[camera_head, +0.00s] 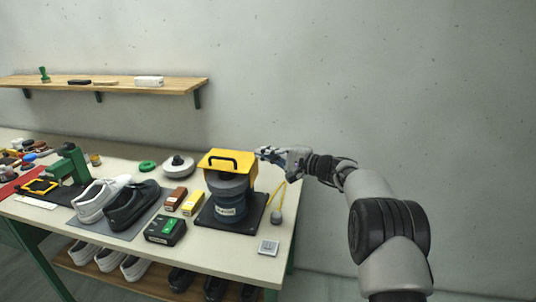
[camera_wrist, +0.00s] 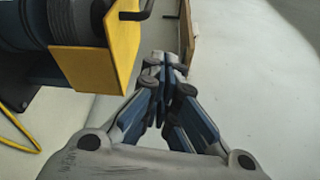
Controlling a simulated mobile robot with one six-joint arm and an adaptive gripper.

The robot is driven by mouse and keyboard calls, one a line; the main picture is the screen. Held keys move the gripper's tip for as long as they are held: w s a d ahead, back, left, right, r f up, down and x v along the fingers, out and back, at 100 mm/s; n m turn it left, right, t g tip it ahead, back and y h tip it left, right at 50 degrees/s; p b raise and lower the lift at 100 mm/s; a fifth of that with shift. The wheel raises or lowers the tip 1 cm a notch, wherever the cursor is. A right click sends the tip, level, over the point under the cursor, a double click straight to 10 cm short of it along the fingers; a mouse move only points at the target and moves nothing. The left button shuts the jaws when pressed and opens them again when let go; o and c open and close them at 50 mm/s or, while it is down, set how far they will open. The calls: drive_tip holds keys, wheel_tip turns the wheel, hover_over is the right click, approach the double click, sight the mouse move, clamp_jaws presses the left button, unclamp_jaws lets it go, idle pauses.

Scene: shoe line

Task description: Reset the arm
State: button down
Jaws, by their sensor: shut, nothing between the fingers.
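My gripper (camera_head: 266,154) is at the end of my arm, which reaches in from the right in the head view. It is just right of the yellow top (camera_head: 225,160) of a dark grey machine (camera_head: 228,205). In the wrist view my gripper (camera_wrist: 165,62) is shut with its fingertips together and nothing between them. The yellow housing (camera_wrist: 98,75) is close to its left there, with a visible gap to the fingertips.
The table (camera_head: 255,260) holds a white shoe (camera_head: 97,198), a black shoe (camera_head: 130,205), small boxes and a green-black box (camera_head: 165,230). A yellow cord (camera_head: 277,200) hangs beside the machine. A wall shelf (camera_head: 120,86) is behind. The right side is free apart from my arm.

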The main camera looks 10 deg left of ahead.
drive_tip(key=s+d+r+n+g+h, duration=0.1)
drive_tip(key=s+d+r+h, duration=0.15)
drive_tip(key=s, duration=0.55)
drive_tip(key=s+d+r+n+g+h, duration=0.1)
drive_tip(key=s+d+r+n+h, duration=0.15)
drive_tip(key=s, duration=0.55)
drive_tip(key=s+d+r+n+g+h, duration=0.1)
drive_tip(key=s+d+r+h, duration=0.15)
drive_tip(key=s, duration=0.55)
drive_tip(key=s+d+f+h, duration=0.2)
drive_tip(key=s+d, duration=0.4)
drive_tip(key=s, duration=0.3)
drive_tip(key=s+d+f+n+h, duration=0.1)
drive_tip(key=s+d+f+h, duration=0.2)
drive_tip(key=s+d, duration=0.3)
drive_tip(key=s+d+f+n+h, duration=0.1)
drive_tip(key=s+d+f+h, duration=0.2)
drive_tip(key=s, duration=1)
drive_tip(key=d, duration=0.3)
drive_tip(key=shift+s+d+f+t, duration=0.25)
drive_tip(key=shift+f+t, duration=0.05)
drive_tip(key=shift+t, duration=0.1)
drive_tip(key=shift+h, duration=0.25)
